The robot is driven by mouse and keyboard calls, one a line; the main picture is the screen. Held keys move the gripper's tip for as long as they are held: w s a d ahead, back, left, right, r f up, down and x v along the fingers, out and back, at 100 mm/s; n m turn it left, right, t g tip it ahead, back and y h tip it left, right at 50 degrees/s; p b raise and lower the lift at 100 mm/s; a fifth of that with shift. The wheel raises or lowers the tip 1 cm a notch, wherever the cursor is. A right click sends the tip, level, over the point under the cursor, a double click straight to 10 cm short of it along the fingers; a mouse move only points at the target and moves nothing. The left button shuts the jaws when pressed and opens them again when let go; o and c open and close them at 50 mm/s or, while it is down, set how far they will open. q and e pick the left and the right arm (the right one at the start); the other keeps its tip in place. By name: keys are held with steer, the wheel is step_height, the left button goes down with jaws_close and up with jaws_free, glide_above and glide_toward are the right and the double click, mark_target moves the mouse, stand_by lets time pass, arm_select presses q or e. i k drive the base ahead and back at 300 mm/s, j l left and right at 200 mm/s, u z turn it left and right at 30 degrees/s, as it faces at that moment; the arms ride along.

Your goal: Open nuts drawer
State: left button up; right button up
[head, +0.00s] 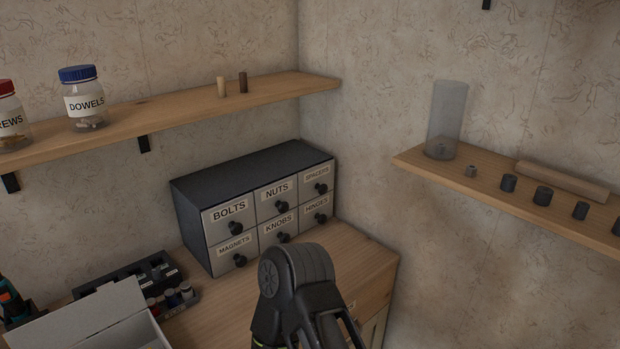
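The nuts drawer (265,208) is the top middle drawer of a dark cabinet (235,176) on the wooden counter. Its pale front carries the label NUTS and a round black knob (281,206). The front looks flush with its neighbours, so the drawer is shut. A black arm link of mine with a round joint stands at the bottom centre, in front of the cabinet and apart from the nuts drawer. I cannot tell which arm it belongs to. Neither gripper shows clearly in the head view.
Drawers BOLTS (229,229), SPACERS (317,185), MAGNETS, KNOBS and HINGES surround it, all shut. A black organiser (125,276) and an open pale box (85,322) stand left on the counter. A shelf (180,106) with jars hangs above; another shelf (480,187) is at right.

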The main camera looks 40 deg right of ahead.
mark_target(274, 199)
steer(key=k+l+z, duration=0.15)
steer(key=k, duration=0.5)
steer(key=j+z, duration=0.1)
steer(key=z, duration=1.45)
steer(key=k+j, duration=0.3)
steer(key=j, duration=0.2)
